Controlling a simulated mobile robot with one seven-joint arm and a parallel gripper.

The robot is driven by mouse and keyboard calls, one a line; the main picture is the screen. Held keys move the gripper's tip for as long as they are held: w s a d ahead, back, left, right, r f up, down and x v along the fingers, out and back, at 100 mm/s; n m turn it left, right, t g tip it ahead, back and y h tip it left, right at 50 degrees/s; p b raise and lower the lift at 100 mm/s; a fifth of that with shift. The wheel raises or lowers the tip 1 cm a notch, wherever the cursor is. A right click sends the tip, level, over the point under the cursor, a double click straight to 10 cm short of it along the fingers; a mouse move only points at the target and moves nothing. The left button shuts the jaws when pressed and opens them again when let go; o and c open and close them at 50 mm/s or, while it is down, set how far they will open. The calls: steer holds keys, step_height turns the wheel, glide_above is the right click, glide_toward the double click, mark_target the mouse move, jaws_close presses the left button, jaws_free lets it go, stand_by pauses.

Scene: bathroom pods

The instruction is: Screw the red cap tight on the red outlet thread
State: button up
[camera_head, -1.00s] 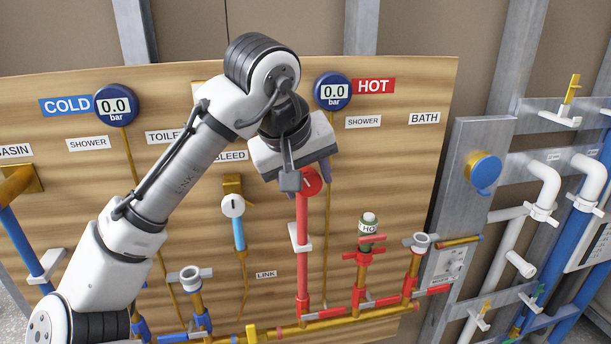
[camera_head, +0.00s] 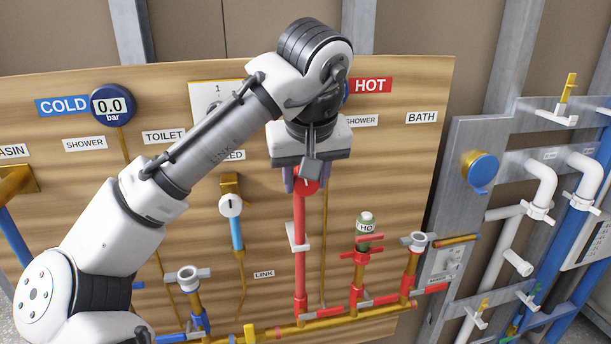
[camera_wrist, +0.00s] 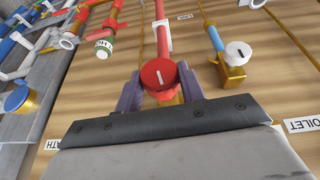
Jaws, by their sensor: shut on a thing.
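The red cap (camera_wrist: 159,74) is a round red disc with a short white line on its face. In the head view the cap (camera_head: 307,186) shows at the top of the red vertical pipe (camera_head: 300,250). My gripper (camera_wrist: 162,90) is shut on the cap, with one purple-grey finger on each side of it. In the head view my gripper (camera_head: 306,178) comes down from above onto the pipe's top. The thread beneath the cap is hidden, so I cannot tell how far the cap is seated.
A white cap with a dark line (camera_head: 231,205) tops a blue pipe at the left. A green-labelled bottle-like fitting (camera_head: 365,228) and red valve stand at the right. A blue gauge (camera_head: 112,104) is upper left. My arm covers most of the hot gauge.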

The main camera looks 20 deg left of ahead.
steer(key=shift+w+d+m+g+y, duration=0.15)
steer(key=shift+m+g+y, duration=0.15)
steer(key=shift+g+y, duration=0.8)
steer(key=o, duration=0.8)
steer(key=shift+o, duration=0.2)
